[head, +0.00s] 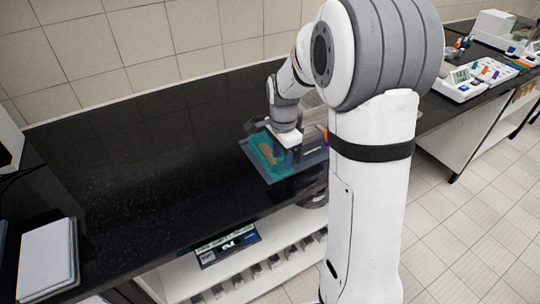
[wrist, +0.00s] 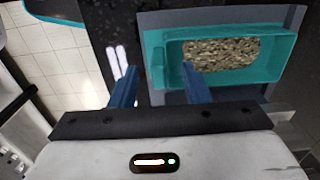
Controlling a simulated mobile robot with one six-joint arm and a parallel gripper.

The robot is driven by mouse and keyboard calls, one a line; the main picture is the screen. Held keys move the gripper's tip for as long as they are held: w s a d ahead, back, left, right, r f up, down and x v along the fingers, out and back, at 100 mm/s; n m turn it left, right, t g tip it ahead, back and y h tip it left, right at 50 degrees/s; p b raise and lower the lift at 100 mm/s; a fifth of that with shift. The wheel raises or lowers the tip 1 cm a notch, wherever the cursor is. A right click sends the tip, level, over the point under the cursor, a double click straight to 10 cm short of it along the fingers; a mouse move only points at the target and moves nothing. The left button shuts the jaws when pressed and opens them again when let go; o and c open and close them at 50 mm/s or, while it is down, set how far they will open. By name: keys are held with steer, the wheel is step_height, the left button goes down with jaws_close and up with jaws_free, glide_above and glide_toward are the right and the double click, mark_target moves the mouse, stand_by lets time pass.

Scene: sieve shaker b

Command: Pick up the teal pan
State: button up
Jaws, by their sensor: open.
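The teal pan (wrist: 245,83) is a rectangular tray with grainy brown-grey material inside. It rests on a blue-grey base, and in the head view the pan (head: 261,166) is on the black counter below my arm. My gripper (wrist: 159,70) is open with its two blue fingers apart. The pan's left end shows between the fingertips, and the right finger overlaps the inside of the pan in the picture. I cannot tell whether the fingers touch it. In the head view my gripper (head: 288,149) is over the pan's right side and partly hides it.
The black counter (head: 140,165) is clear left of the pan. A tiled wall (head: 90,50) runs behind it. A dark panel with a display (head: 228,246) is below the front edge. A white-topped block (head: 47,258) stands at far left. Bench devices (head: 460,85) are at the right.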

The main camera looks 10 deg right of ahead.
step_height(320, 180, down, 3)
steer(key=shift+d+f, duration=0.1)
steer(key=shift+f, duration=0.05)
steer(key=shift+c, duration=0.2)
jaws_close()
